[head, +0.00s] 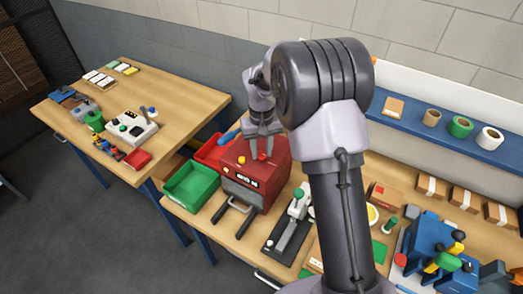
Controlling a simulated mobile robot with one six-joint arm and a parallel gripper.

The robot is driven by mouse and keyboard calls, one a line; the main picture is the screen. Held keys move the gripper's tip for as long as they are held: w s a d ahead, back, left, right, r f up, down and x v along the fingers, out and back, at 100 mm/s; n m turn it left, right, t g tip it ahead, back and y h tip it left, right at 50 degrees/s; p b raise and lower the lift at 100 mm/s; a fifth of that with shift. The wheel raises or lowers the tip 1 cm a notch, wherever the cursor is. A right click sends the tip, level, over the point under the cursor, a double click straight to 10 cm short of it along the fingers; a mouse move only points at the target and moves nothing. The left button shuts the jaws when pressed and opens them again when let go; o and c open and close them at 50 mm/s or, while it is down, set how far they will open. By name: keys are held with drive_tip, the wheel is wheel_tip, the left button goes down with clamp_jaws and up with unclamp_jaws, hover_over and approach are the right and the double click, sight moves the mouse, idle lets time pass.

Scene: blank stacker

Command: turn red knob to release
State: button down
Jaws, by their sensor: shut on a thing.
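The red machine (279,175) stands on the right-hand workbench, with dark handles at its front. On its top is a small red knob (262,157), with a yellow knob (241,160) to its left. My gripper (262,154) points down onto the machine top, and its fingers are shut on the red knob, one on each side. The fingers partly cover the knob, so its turn angle cannot be read.
A green bin (190,187) and a red bin (209,152) sit left of the machine. A lever device (291,226) stands to its right. A blue shelf (453,143) holds tape rolls. Another cluttered bench (185,98) is at left.

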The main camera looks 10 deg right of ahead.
sight(261, 154)
idle(0.4)
drive_tip(key=c, duration=1.1)
unclamp_jaws()
drive_tip(key=shift+o, duration=0.2)
wheel_tip(261, 154, up, 18)
drive_tip(key=p, duration=0.3)
drive_tip(key=shift+f, duration=0.25)
